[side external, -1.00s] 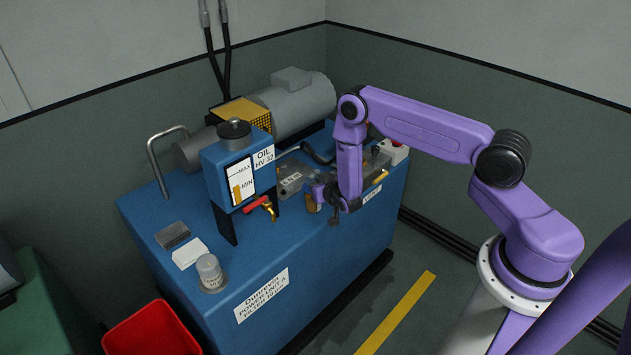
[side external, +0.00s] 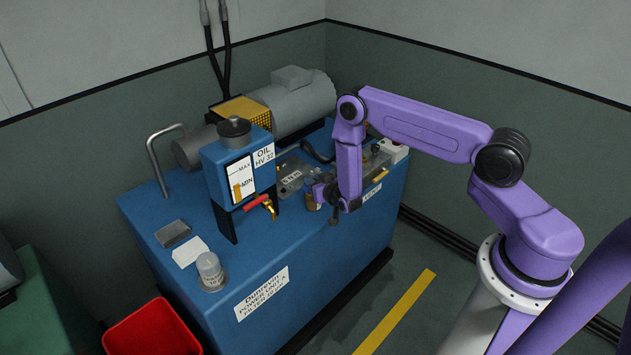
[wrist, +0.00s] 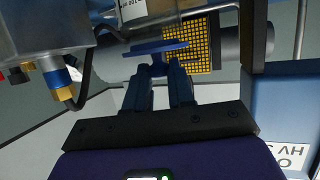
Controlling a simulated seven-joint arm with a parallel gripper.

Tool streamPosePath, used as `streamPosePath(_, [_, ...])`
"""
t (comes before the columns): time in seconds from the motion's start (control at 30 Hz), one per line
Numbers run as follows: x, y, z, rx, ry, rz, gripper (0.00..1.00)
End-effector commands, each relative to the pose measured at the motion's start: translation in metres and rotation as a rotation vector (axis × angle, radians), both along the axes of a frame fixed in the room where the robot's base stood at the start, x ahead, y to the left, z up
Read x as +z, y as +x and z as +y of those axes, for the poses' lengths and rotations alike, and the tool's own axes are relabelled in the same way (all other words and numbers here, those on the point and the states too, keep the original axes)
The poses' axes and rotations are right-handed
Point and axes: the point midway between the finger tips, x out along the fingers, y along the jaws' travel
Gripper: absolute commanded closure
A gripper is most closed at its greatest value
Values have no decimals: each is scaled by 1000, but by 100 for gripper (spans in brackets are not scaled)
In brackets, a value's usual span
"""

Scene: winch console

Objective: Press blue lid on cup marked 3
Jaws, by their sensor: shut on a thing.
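The blue lid (wrist: 157,49) shows edge-on in the wrist view as a flat disc with a short stem. My gripper (wrist: 158,72) is shut on that stem, and the disc sits just beyond the fingertips. In the side external view my gripper (side external: 326,194) is low over the right part of the blue console, and the lid is hard to make out there. A small brown cup-like thing (side external: 313,206) stands just left of and below my gripper, partly hidden by it. I cannot read a 3 on any cup, and cannot tell whether the lid touches one.
An oil tank (side external: 228,172) with a red-handled tap (side external: 256,203) stands to the left of my gripper. A grey block (side external: 292,179) and a motor (side external: 298,103) are behind. A bent pipe (wrist: 85,75) shows in the wrist view.

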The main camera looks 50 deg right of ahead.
Motion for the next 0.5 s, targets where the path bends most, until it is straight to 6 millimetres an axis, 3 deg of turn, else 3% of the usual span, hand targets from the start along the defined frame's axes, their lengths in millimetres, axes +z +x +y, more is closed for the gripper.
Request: streamPosePath(0.5, [-7,0,0,0,0,-1,100])
